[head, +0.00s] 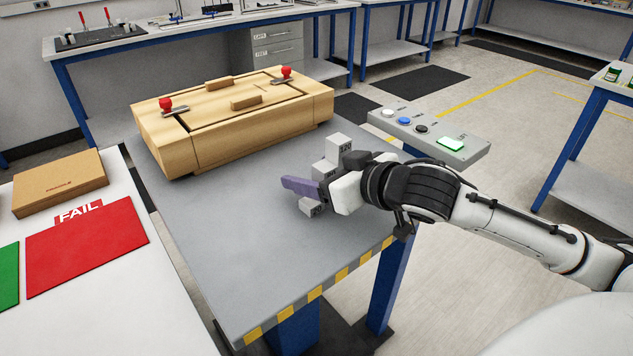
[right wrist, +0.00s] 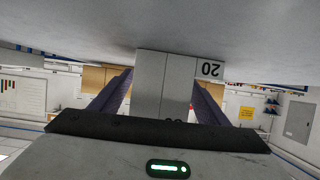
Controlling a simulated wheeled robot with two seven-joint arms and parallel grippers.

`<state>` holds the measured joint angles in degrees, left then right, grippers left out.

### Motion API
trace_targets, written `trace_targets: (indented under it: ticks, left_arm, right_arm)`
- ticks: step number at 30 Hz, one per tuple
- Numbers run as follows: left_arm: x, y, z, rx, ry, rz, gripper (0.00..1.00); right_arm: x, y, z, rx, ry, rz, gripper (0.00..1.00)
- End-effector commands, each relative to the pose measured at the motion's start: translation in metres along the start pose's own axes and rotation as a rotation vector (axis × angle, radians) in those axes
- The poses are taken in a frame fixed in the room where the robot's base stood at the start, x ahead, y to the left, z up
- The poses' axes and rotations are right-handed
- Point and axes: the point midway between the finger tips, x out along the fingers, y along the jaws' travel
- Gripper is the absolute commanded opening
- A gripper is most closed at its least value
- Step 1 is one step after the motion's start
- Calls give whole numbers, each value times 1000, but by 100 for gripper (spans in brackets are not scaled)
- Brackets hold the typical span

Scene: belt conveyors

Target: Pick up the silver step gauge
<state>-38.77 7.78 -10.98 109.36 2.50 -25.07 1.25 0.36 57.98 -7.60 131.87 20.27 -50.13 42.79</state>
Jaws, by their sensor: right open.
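The silver step gauge (head: 340,146) is a grey stepped block with dark numbers on its steps. It stands on the grey table top in the head view, partly hidden by my right gripper (head: 298,187). My right gripper reaches in low from the right, its purple finger lying across the gauge's lower part. In the right wrist view the gauge (right wrist: 165,85) shows an upside-down "20" and sits between the two purple fingers. The fingers are open; I cannot tell whether either touches it. My left gripper is not in view.
A wooden fixture (head: 222,142) with red knobs stands at the table's back. A button box (head: 440,140) is at the right edge. A white table at left holds a cardboard box (head: 60,184) and a red FAIL mat (head: 88,248). The front of the grey table (head: 235,250) is clear.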

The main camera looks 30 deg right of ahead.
Motion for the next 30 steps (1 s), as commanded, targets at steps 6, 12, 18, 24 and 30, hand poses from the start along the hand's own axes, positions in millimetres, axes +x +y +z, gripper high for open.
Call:
trace_targets:
  ticks: [6, 12, 18, 24, 30]
  left_arm:
    - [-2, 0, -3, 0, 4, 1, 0]
    - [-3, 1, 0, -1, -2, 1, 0]
    - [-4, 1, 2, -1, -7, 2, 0]
    - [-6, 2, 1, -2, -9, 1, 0]
    - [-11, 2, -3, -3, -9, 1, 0]
  right_arm:
    - [-1, 0, -1, 0, 0, 0, 57]
    - [0, 0, -1, 0, -1, 0, 23]
    - [-1, 0, -2, 0, 2, -1, 16]
    - [-6, 0, -16, -2, 6, 0, 16]
    - [-22, 0, -55, -3, 10, 0, 16]
